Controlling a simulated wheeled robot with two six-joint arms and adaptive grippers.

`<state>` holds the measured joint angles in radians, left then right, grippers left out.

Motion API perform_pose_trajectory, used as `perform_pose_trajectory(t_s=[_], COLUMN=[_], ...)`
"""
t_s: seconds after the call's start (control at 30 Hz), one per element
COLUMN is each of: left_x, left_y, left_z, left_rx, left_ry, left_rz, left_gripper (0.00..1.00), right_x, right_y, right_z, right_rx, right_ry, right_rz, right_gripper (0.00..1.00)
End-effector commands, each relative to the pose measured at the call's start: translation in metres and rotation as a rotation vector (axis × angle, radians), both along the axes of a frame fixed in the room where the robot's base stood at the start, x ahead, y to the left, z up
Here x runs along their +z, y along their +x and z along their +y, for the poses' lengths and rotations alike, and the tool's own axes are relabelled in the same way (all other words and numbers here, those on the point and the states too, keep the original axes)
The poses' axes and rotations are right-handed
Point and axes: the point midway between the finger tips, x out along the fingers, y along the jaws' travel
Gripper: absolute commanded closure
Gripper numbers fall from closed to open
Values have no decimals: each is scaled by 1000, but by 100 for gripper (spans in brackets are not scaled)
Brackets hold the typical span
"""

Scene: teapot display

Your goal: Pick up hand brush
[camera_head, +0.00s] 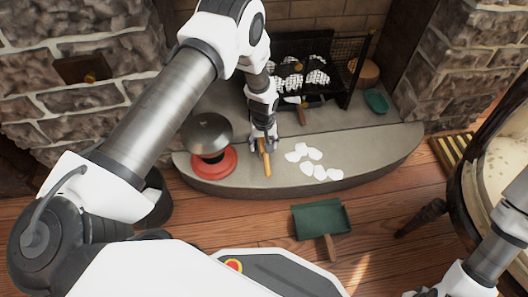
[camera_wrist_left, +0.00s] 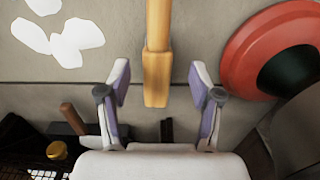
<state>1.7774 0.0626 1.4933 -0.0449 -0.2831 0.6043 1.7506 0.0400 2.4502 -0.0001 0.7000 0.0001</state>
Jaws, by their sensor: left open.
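The hand brush (camera_head: 266,163) lies on the grey stone hearth. Its tan wooden body shows in both views; I cannot make out its bristles. In the left wrist view the wood (camera_wrist_left: 157,30) runs down from the top edge, and its wider near end lies between the fingertips. My left gripper (camera_head: 263,139) is over the far end of the brush. Its two fingers (camera_wrist_left: 158,84) are spread, one on each side of the wood, with a visible gap to each. My right arm shows at the lower right of the head view; its gripper is out of frame.
A red round base with a dark metal dome (camera_head: 207,135) stands close left of the brush. White scraps (camera_head: 312,156) lie to its right. A green dustpan (camera_head: 320,219) lies on the wooden floor in front. The fire grate (camera_head: 305,75) is behind.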

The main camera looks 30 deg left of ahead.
Motion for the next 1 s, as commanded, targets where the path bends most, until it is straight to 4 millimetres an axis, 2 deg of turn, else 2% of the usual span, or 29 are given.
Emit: perform_pose_trajectory(t_s=[0.03, 0.13, 0.37, 0.4, 0.57, 0.6, 1.0], left_x=[-20, -35, -36, -36, -36, -36, -29], left_y=[0, 0, 1, 1, 0, 0, 1], left_z=[-3, -4, -4, -4, -4, -3, -4], left_rx=[-1, -1, -1, -1, -1, -1, -1], left_ry=[1, 0, 1, 1, 0, 0, 1], left_rz=[1, 1, 1, 1, 1, 1, 1], left_gripper=[35, 35, 35, 39, 96, 100, 100], right_x=[-18, -27, -25, -25, -25, -25, -20], right_y=[0, 1, 1, 1, 1, 1, 1], right_z=[0, 0, 0, 0, 0, 0, 0], right_rx=[-1, -3, -4, -4, -4, -4, -4], right_ry=[0, 0, -1, -1, 0, 0, 0], right_rz=[0, -1, -3, -3, -3, -3, -2], right_gripper=[60, 60, 60, 60, 60, 60, 60])
